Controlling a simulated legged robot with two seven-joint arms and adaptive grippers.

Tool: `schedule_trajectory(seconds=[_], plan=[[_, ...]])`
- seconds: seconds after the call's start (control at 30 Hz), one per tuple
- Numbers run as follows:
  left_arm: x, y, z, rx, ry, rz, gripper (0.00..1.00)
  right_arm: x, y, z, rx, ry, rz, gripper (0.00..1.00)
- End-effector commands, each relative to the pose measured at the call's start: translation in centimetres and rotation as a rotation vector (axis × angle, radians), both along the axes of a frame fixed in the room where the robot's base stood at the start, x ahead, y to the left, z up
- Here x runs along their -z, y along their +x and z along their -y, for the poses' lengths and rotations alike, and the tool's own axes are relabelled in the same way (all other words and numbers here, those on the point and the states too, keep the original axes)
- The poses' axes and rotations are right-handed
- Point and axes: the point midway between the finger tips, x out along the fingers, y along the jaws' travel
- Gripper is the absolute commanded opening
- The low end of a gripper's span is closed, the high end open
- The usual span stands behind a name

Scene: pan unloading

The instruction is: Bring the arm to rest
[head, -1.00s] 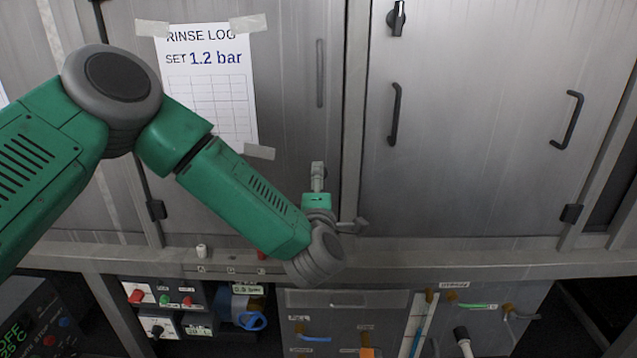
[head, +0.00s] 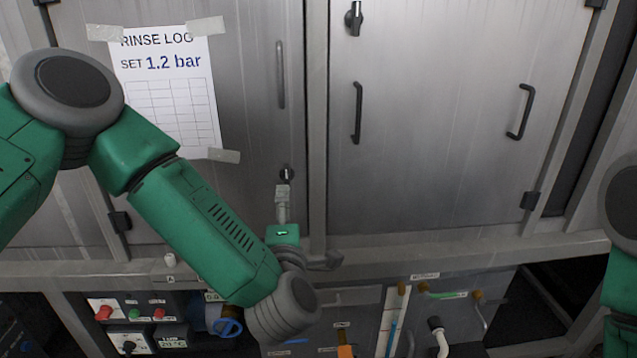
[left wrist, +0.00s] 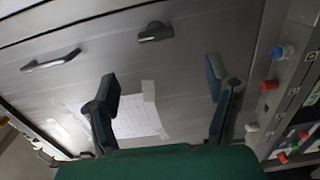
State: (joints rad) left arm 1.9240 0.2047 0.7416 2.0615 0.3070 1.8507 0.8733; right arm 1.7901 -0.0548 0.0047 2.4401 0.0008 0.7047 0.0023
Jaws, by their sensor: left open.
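My left arm (head: 205,230) comes in from the left in the head view and reaches in front of a grey metal cabinet. My left gripper (head: 309,224) is open and empty, low in front of the left door. One finger points up, just below a small dark knob (head: 286,174) on that door; the other points right. In the left wrist view the two dark fingers (left wrist: 160,88) stand wide apart with nothing between them. Part of my right arm (head: 622,215) shows at the right edge; its gripper is out of view.
A taped rinse log sheet (head: 165,100) hangs on the left door (head: 255,100). The right door (head: 430,150) is shut, with a dark knob (head: 354,18) and handles. Below a ledge (head: 400,248) are a control panel (head: 140,322), a blue valve (head: 228,327) and hoses.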

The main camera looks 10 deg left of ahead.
Motion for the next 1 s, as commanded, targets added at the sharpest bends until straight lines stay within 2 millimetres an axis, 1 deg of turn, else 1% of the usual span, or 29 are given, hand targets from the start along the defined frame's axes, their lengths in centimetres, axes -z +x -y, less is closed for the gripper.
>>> schedule_trajectory(seconds=[0.07, 0.13, 0.17, 0.27, 0.3, 0.37, 0.4, 0.47, 0.5, 0.57, 0.6, 0.67, 0.7, 0.8, 0.9, 1.0], plan=[[1.1, -0.3, 0.2, 0.028, 0.03, -0.032, 0.72, 0.0, 0.0, 0.0, 0.0, 0.0, 0.0, 0.0], [3.3, -1.0, 0.8, 0.088, 0.096, -0.101, 0.72, 0.0, 0.0, 0.0, 0.0, 0.0, -0.001, 0.0], [4.7, -1.5, 1.1, 0.125, 0.137, -0.144, 0.72, 0.0, 0.0, 0.0, 0.0, 0.0, -0.001, 0.0], [10.6, -4.2, 1.7, 0.288, 0.314, -0.325, 0.72, 0.0, 0.0, 0.0, 0.0, 0.0, -0.001, 0.0], [13.2, -5.8, 1.7, 0.367, 0.397, -0.408, 0.72, 0.0, -0.1, 0.0, 0.0, 0.0, -0.001, 0.0], [17.0, -8.6, 1.4, 0.484, 0.518, -0.533, 0.72, 0.0, -0.1, 0.0, 0.0, 0.0, -0.001, 0.0], [19.2, -10.6, 0.9, 0.564, 0.593, -0.612, 0.72, 0.0, -0.1, 0.0, 0.0, 0.0, -0.001, 0.0], [22.3, -14.0, -0.1, 0.685, 0.702, -0.73, 0.72, 0.0, -0.1, 0.0, 0.0, 0.0, -0.001, 0.0], [24.1, -16.3, -1.0, 0.764, 0.771, -0.808, 0.72, 0.0, -0.1, 0.0, 0.0, 0.0, -0.001, 0.0], [26.4, -19.9, -2.6, 0.886, 0.866, -0.92, 0.72, 0.0, -0.1, 0.0, 0.0, 0.0, -0.001, 0.0], [27.5, -22.3, -3.8, 0.965, 0.923, -0.988, 0.72, 0.0, -0.1, 0.0, 0.0, 0.0, -0.001, 0.0], [28.8, -25.7, -5.6, 1.076, 0.993, -1.085, 0.72, 0.0, -0.1, 0.0, 0.0, 0.0, -0.001, 0.0], [29.4, -27.7, -6.7, 1.145, 1.031, -1.142, 0.72, 0.0, -0.1, 0.0, 0.0, 0.0, -0.001, 0.0], [30.0, -31.8, -9.2, 1.286, 1.099, -1.254, 0.72, 0.0, -0.1, 0.0, 0.0, 0.0, -0.001, 0.0], [30.1, -34.3, -10.7, 1.377, 1.133, -1.322, 0.72, 0.0, -0.1, 0.0, 0.0, 0.0, -0.001, 0.0], [30.1, -35.4, -11.4, 1.418, 1.145, -1.352, 0.72, 0.0, -0.1, 0.0, 0.0, 0.0, -0.001, 0.0]])
